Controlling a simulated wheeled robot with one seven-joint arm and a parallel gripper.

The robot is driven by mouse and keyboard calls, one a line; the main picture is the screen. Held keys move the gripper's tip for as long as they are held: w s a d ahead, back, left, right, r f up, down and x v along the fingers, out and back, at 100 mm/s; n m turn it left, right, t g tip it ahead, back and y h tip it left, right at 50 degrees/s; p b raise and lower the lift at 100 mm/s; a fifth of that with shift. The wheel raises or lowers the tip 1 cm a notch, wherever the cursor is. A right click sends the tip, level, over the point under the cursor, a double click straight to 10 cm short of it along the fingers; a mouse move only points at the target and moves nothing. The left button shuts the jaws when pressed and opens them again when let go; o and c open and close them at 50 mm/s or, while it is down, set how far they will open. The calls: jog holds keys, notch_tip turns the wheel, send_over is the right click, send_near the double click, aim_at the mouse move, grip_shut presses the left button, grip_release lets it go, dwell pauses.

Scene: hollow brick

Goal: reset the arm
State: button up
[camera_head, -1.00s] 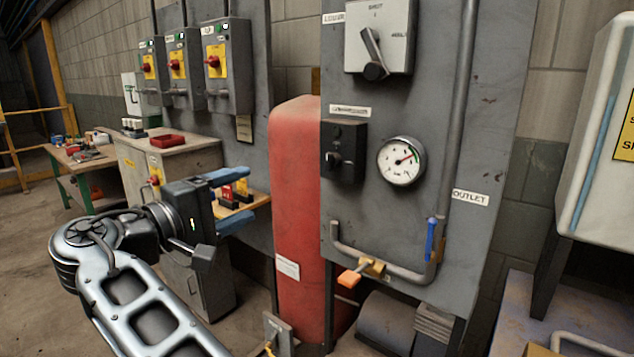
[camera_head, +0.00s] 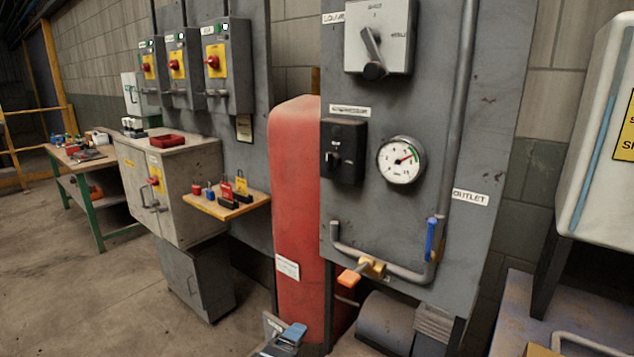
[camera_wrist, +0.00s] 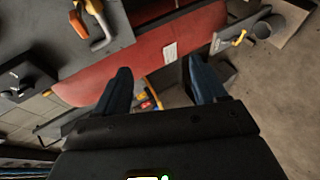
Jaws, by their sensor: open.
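My gripper (camera_wrist: 160,67) is open in the wrist view, its two dark blue fingers apart with nothing between them. The rest of my arm is out of that view. The wrist view shows the red tank (camera_wrist: 190,38) beyond the fingers, apart from them.
A grey panel (camera_head: 470,130) carries a gauge (camera_head: 401,160), a rotary switch (camera_head: 375,60) and an orange-handled valve (camera_head: 350,278). A small shelf (camera_head: 250,202) holds several padlocks. A white cabinet (camera_head: 600,130) stands right. Floor (camera_head: 70,290) at left is clear.

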jog(key=s+d+f+m+g+y, duration=0.1)
jog(key=s+d+f+y, duration=0.1)
jog(key=s+d+f, duration=0.3)
jog(key=s+d+f+y, duration=0.1)
jog(key=s+d+f, duration=0.1)
jog(key=s+f, duration=0.4)
jog(key=s+d+f+m+y, duration=0.1)
jog(key=s+d+m, duration=0.15)
jog(key=s, duration=0.35)
jog(key=s+d+f+m+y, duration=0.1)
jog(key=s+d, duration=0.3)
jog(key=s, duration=0.2)
jog(key=s+d+r+m, duration=0.1)
jog(key=s+d+r, duration=0.15)
jog(key=s, duration=0.25)
jog(key=s+d+r+m+t, duration=0.1)
jog(key=s+d+r+m, duration=0.1)
jog(key=s+r, duration=0.15)
jog(key=s+d+r+m, duration=0.1)
jog(key=s+d+r, duration=0.15)
jog(key=s, duration=0.35)
jog(key=s+d+r+m+t, duration=0.1)
jog(key=s+d+r+m, duration=0.1)
jog(key=s+r, duration=0.2)
jog(key=s+d+r+m+t+h, duration=0.1)
jog(key=s+d+r+m, duration=0.1)
jog(key=r, duration=0.6)
jog(key=shift+s+d+r+m, duration=0.2)
jog(key=shift+s+d+m, duration=0.15)
jog(key=shift+s+d, duration=0.6)
